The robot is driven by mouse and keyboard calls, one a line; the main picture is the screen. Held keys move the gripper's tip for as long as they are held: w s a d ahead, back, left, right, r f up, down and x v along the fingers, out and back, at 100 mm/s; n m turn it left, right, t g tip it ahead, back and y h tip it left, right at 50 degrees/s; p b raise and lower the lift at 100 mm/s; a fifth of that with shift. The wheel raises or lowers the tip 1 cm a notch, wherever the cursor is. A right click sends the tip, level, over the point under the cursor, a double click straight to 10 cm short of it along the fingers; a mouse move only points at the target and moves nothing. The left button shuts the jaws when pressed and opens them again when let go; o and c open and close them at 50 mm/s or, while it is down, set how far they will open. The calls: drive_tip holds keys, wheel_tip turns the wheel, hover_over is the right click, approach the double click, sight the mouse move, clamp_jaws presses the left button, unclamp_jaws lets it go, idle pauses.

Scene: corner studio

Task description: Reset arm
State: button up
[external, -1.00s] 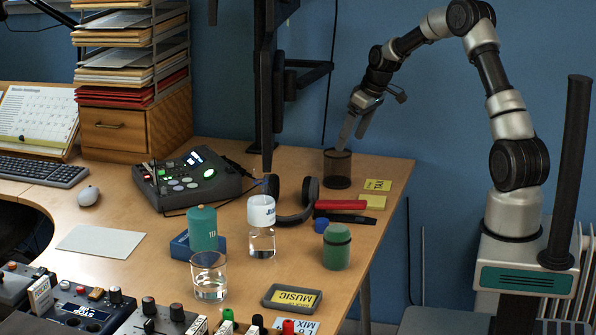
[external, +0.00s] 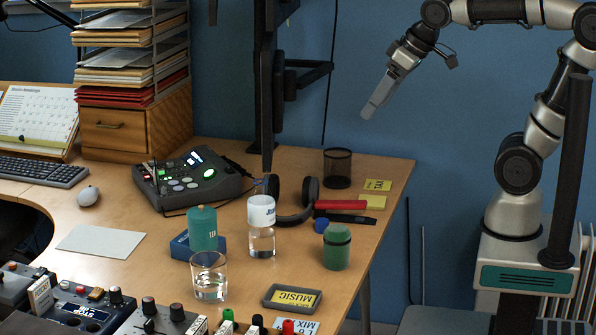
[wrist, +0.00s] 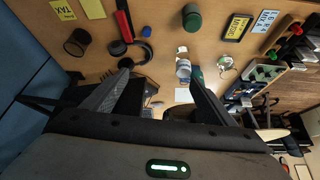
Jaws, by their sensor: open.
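My gripper (external: 372,110) hangs in the air above and to the right of the black mesh cup, clear of the desk, with its fingers pointing down and to the left. In the wrist view my gripper (wrist: 160,88) has its two fingers spread wide apart, with nothing held between them. The mesh cup (external: 337,168) stands upright at the far right part of the desk and also shows at the upper left of the wrist view (wrist: 77,42).
A monitor arm (external: 302,75) rises at the back. The air around my gripper is free; the blue wall is behind.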

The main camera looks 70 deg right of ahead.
drive_tip(key=s+a+f+n+p, duration=0.15)
drive_tip(key=s+a+f, duration=0.25)
drive_tip(key=s, duration=0.4)
wheel_tip(320, 180, up, 18)
drive_tip(key=p, duration=1.8)
drive_tip(key=shift+g+y, duration=0.3)
drive_tip(key=shift+r, duration=0.1)
